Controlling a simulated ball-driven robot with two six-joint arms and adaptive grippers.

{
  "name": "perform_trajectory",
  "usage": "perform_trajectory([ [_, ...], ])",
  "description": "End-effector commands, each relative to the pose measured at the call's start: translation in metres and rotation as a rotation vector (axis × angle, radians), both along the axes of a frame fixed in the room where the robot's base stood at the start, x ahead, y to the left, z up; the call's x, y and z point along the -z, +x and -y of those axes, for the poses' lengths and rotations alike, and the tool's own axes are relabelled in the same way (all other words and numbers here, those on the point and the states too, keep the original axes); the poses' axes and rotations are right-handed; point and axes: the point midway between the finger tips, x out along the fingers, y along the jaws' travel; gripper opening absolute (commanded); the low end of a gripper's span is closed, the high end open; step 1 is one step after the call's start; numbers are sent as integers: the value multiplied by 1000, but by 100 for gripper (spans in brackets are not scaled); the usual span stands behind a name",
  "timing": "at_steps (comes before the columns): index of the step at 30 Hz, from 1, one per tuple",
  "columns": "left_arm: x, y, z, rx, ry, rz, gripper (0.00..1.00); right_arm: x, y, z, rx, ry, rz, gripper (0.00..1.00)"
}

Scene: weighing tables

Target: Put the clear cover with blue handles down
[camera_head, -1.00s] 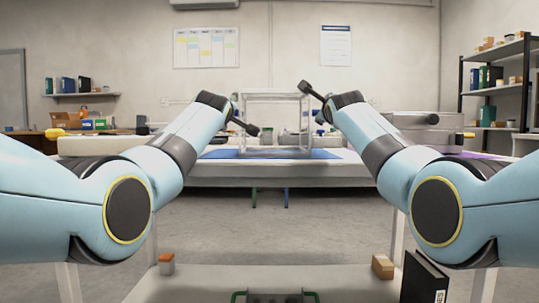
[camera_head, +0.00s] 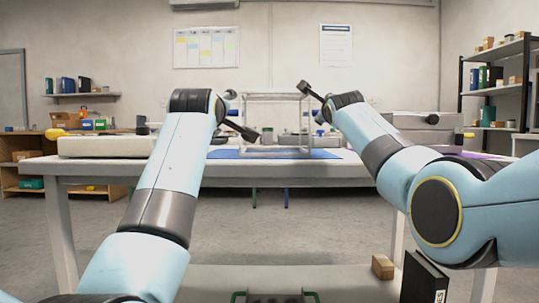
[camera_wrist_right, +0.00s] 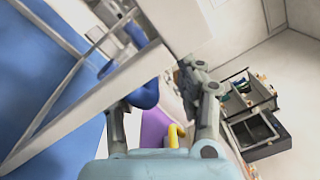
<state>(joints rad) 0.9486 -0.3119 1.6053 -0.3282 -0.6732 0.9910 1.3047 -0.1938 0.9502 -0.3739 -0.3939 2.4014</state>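The clear cover (camera_head: 276,97) is a see-through box with a pale frame. It looks upright over the blue mat (camera_head: 222,154) on the far table; whether its base touches is unclear. In the right wrist view its pale frame crosses the left side above the blue mat (camera_wrist_right: 75,135), and a blue handle (camera_wrist_right: 147,93) shows near my left-hand finger. My right gripper (camera_wrist_right: 160,105) has its fingers spread, with no grip visible. In the head view my arms reach to both sides of the cover.
A purple mat (camera_wrist_right: 154,128) with a yellow handle (camera_wrist_right: 173,137) lies beyond my right gripper. Pale equipment stands on the table at left (camera_head: 105,147) and right (camera_head: 425,120). A near table (camera_head: 225,280) holds a brown box (camera_head: 382,266) and a black binder (camera_head: 424,280).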

Motion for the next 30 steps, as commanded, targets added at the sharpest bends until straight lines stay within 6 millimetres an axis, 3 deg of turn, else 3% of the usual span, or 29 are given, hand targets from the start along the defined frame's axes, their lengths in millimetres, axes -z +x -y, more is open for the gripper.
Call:
perform_trajectory([
  [9,0,-3,0,-1,0,-1,71,0,0,0,0,0,0,39],
  [18,0,-3,0,-1,0,-1,71,0,0,0,0,0,0,76],
  [30,0,-3,0,-1,0,-1,71,1,-6,0,0,2,0,76],
])
